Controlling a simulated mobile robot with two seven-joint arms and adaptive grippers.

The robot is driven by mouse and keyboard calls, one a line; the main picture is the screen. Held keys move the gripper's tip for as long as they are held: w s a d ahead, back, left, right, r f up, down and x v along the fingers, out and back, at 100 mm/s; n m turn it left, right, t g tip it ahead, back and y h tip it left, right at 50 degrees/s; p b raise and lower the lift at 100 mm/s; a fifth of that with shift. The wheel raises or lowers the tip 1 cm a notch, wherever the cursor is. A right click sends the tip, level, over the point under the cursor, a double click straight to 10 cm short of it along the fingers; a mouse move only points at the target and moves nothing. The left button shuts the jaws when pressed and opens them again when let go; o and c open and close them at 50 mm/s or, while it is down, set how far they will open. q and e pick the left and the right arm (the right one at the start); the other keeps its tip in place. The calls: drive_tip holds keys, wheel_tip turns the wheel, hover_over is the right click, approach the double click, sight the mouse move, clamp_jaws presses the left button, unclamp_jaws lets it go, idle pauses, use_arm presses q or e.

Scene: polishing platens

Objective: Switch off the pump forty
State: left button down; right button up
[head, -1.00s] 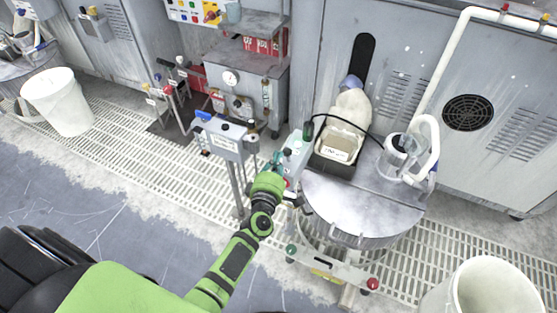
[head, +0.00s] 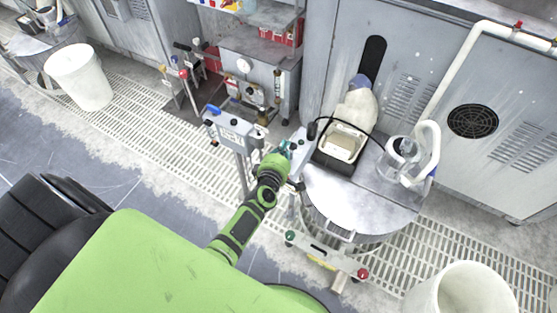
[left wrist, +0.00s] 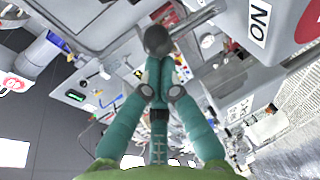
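My left gripper (head: 286,149) is at the small grey control box (head: 300,139) on the left side of the round platen machine. In the left wrist view my left gripper (left wrist: 159,62) has its two teal fingers together. A dark round knob (left wrist: 158,40) on a grey lever or stem is right at the fingertips; I cannot tell whether they touch it. No pump label numbered forty is readable. My right gripper is not in view.
The round platen (head: 350,195) holds a tray (head: 341,143) and a clear jug (head: 400,155). A grey post-mounted box (head: 234,130) stands just left of my gripper. White bins (head: 78,78) and (head: 462,292) stand at the left and lower right. A grated floor strip runs between.

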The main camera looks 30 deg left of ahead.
use_arm(q)
drive_tip(key=shift+w+r, duration=0.1)
drive_tip(key=shift+w, duration=0.35)
drive_tip(key=shift+r, duration=0.1)
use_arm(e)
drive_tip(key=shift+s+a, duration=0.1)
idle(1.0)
